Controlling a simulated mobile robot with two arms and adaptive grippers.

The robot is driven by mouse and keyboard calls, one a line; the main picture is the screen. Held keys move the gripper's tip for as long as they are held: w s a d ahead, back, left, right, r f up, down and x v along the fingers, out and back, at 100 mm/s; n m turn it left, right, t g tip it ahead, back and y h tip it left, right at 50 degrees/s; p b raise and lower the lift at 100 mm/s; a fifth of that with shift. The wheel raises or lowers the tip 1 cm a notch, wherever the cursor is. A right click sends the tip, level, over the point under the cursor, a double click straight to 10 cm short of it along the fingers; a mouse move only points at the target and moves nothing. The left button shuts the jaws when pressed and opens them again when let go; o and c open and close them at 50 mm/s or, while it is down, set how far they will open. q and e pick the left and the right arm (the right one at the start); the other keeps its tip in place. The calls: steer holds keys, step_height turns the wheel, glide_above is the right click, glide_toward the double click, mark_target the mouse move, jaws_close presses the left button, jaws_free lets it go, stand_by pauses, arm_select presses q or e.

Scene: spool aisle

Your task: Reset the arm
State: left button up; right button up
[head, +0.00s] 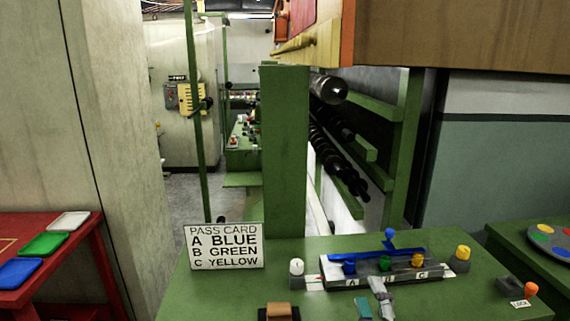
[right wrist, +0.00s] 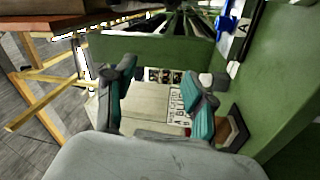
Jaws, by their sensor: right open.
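My right gripper (head: 374,299) shows at the lower middle of the head view, over the green table in front of the grey block with coloured knobs. Its grey and teal fingers are apart, with nothing seen between them. In the right wrist view the same gripper (right wrist: 165,95) is open, its two fingers spread, with the pass card (right wrist: 180,105) showing beyond them near the right finger. My left gripper is in neither view.
The green table (head: 220,295) bears the pass card (head: 226,246), the grey block (head: 338,278) with blue, green and yellow knobs, a white knob (head: 296,272), a yellow knob (head: 461,258) and an orange lock knob (head: 530,290). A red table (head: 85,252) stands left.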

steer(key=s+d+f+m+g+h, duration=0.25)
steer(key=s+f+m+g, duration=0.2)
steer(key=f, duration=0.35)
steer(key=s+d+f+m+g+h, duration=0.1)
steer(key=s+d+f+m+g, duration=0.3)
steer(key=f, duration=0.3)
steer(key=s+a+f+m+g+y, duration=0.1)
steer(key=s+f+m+g, duration=0.25)
steer(key=s, duration=0.55)
steer(key=s+a+f+m+g+y, duration=0.1)
steer(key=s+f+m+g, duration=0.1)
steer(key=s+f+g, duration=0.45)
steer(key=s+f+p, duration=0.1)
steer(key=s+f, duration=0.1)
steer(key=f, duration=1.1)
steer(key=s+f, duration=0.3)
steer(key=f, duration=1)
steer(key=s+d+f, duration=0.3)
steer(key=s+f, duration=1)
steer(key=s, duration=0.2)
steer(key=shift+s+f+p, duration=0.2)
steer(key=shift+f+p, duration=0.1)
steer(key=shift+f, duration=0.05)
